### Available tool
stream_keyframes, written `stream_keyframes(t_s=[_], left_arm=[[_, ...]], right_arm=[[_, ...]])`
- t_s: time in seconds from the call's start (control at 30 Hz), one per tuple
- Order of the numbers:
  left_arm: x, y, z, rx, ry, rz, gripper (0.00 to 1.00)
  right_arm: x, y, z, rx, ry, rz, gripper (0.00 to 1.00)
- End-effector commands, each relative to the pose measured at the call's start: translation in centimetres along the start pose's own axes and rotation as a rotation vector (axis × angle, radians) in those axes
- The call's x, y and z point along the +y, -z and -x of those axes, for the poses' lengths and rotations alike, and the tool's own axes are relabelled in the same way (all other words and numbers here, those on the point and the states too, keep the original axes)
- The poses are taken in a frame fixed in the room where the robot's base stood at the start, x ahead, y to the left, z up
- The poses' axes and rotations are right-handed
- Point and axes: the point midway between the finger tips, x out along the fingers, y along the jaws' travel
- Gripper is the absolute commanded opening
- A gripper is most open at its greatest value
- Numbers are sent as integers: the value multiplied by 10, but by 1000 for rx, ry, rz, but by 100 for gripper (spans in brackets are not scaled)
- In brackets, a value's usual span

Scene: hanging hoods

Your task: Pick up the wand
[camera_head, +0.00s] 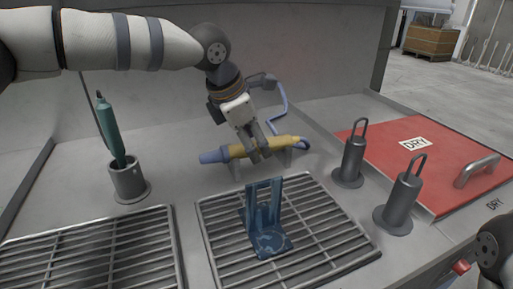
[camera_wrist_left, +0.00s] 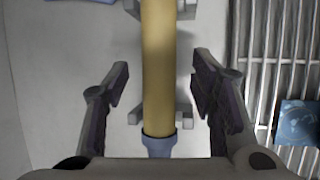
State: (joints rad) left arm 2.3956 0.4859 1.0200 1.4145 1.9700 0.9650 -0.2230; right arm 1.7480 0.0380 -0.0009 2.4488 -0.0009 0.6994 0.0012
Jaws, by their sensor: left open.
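The wand is a yellow rod (camera_head: 284,141) with a blue-grey tip at its left end and a blue hose at its right end. It lies across small grey supports (camera_head: 235,170) behind the right grate. My left gripper (camera_head: 257,151) is over the wand's middle. In the left wrist view the wand (camera_wrist_left: 158,70) runs between the two open fingers (camera_wrist_left: 160,100), with a gap on each side. The gripper's fingers hide a short part of the wand in the head view. My right gripper is not clearly shown; only part of my right arm appears at the lower right.
A blue stand (camera_head: 270,240) is on the right grate (camera_head: 335,243). A green tool (camera_head: 109,128) stands in a grey holder (camera_head: 128,184) at left. Two grey looped-handle weights (camera_head: 352,160) (camera_head: 401,205) stand before a red lid (camera_head: 450,165). Another grate (camera_head: 95,250) is at lower left.

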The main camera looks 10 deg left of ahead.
Motion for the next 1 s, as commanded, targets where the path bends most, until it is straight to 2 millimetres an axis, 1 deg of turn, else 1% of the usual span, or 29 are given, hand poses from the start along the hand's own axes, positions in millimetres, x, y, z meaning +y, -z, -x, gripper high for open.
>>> stream_keyframes(t_s=[0.03, 0.07, 0.23, 0.27, 0.3, 0.37, 0.4, 0.47, 0.7, 0.8, 0.87, 0.93, 0.97, 1.0], left_arm=[[-1, 1, -10, 4, 3, 0, 51], [-1, 1, -12, 2, 3, 0, 51], [0, 0, -10, -1, 0, 0, 51], [0, 0, -10, 0, 0, 0, 44], [0, 0, -10, 0, 0, 0, 35], [0, 0, -10, 0, 0, 0, 22], [0, 0, -10, 0, 0, 0, 13], [0, 0, -10, 0, 0, 0, 0], [0, 0, -10, -1, 0, 0, 0], [1, -2, -6, -1, -1, 0, 0], [3, -5, -1, -3, -3, 1, 0], [5, -10, 11, -4, -4, 1, 0], [6, -12, 17, -4, -3, 1, 0], [2, -17, 28, -5, -3, -3, 0]], right_arm=[[0, -1, -2, -5, 0, 0, 40], [0, -1, -2, -6, 0, 0, 40], [0, -1, -2, -4, 0, 0, 40], [0, -1, -2, -4, 0, 0, 40], [0, -1, -2, -4, 0, 0, 40], [0, -1, -2, -4, 0, 0, 40], [0, -1, -2, -4, 0, 0, 40], [0, -1, -2, -4, 0, 0, 40], [0, -1, -2, -4, 0, 0, 40], [0, -1, -2, -4, 0, 0, 40], [0, -1, -1, -3, 0, 0, 40], [0, 0, -1, -3, 0, 0, 40], [0, 0, -1, -2, 0, 0, 40], [0, 1, 1, 3, 0, 0, 40]])
